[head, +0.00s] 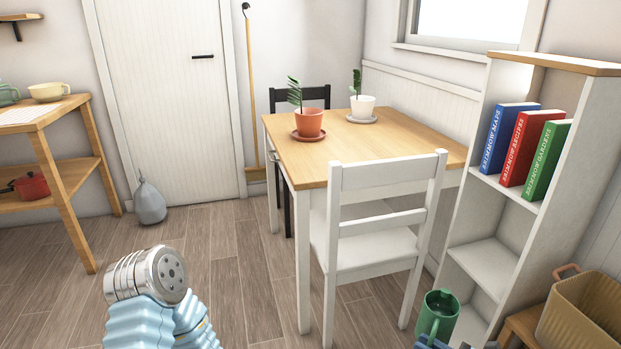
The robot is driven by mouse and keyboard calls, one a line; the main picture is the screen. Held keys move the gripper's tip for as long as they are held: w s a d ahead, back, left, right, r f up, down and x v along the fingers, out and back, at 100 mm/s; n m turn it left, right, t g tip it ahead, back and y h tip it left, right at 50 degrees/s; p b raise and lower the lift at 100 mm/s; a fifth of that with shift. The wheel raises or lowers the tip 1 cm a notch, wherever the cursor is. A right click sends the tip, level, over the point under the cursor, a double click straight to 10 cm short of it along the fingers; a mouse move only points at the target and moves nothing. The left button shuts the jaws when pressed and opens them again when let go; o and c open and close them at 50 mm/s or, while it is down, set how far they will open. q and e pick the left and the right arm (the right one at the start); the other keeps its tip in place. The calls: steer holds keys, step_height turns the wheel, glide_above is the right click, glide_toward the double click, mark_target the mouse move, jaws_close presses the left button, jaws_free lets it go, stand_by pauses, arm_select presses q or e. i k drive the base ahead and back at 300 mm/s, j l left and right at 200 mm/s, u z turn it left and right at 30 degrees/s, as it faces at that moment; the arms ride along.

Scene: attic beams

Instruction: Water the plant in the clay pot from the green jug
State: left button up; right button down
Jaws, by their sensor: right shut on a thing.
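The clay pot (308,123) is terracotta-coloured, holds a leafy green plant (294,91) and stands upright on a terracotta saucer (297,137) near the left side of the table. The green jug (439,309) is at the bottom right, its open top showing and its lower part cut off by the frame edge. My right gripper (434,342) is at the jug, shut on it; only a little of the gripper shows. The jug is well to the near side of the clay pot. My left gripper is out of view.
A white chair (385,215) stands at the table's (367,146) near side. A white pot (362,107) with another plant stands behind the clay pot. A bookshelf (484,255) rises at right, beside a basket (590,312). Floor at left centre is open.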

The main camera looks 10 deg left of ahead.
mark_target(309, 120)
steer(key=k+z, duration=0.1)
steer(key=z, duration=0.3)
steer(key=k+z, duration=0.15)
steer(key=z, duration=0.3)
steer(key=j+z, duration=0.35)
steer(key=j, duration=5.6)
